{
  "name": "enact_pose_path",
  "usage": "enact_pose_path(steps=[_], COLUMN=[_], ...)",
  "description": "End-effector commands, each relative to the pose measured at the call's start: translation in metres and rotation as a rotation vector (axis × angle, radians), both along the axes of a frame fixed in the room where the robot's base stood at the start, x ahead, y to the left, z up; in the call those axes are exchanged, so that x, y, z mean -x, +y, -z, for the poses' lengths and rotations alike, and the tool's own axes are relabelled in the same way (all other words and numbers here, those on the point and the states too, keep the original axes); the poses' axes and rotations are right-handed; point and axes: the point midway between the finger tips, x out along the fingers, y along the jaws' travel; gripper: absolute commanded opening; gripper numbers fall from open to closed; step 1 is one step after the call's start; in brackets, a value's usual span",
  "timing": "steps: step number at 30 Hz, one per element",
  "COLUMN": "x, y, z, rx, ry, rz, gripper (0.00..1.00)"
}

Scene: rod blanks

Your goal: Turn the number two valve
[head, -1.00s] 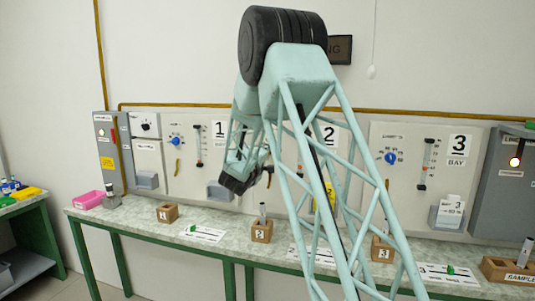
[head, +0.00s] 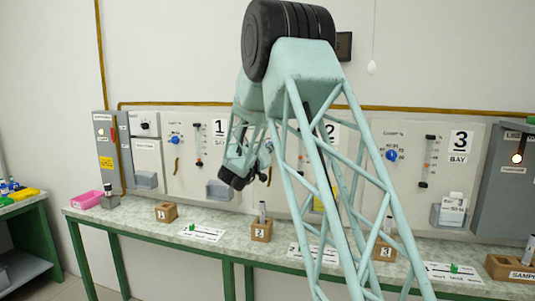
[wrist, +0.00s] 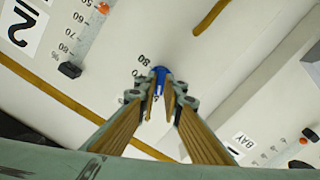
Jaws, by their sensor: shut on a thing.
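The number two valve is a blue knob (wrist: 158,74) on the pale panel, with printed scale numbers beside it, in the wrist view. A large 2 label (wrist: 20,25) is on the same panel; in the head view the bay 2 label (head: 331,132) is partly behind my arm. My gripper (wrist: 159,92) is shut on the blue knob, with its two fingers on either side. In the head view the gripper is small and dark beside the panel, and my arm hides much of bay 2.
A bench (head: 130,215) below holds wooden blocks (head: 262,231), rods and cards. Bay 3 (head: 461,140) is at the right, with a lit lamp (head: 517,158) beyond it.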

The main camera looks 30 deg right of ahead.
Motion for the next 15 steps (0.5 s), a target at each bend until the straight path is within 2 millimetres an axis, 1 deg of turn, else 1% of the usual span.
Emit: enact_pose_path(steps=[15], x=[0.0], y=[-0.0001], z=[0.0001], rx=[-0.307], ry=[-0.286], rz=[-0.001], gripper=[0.0])
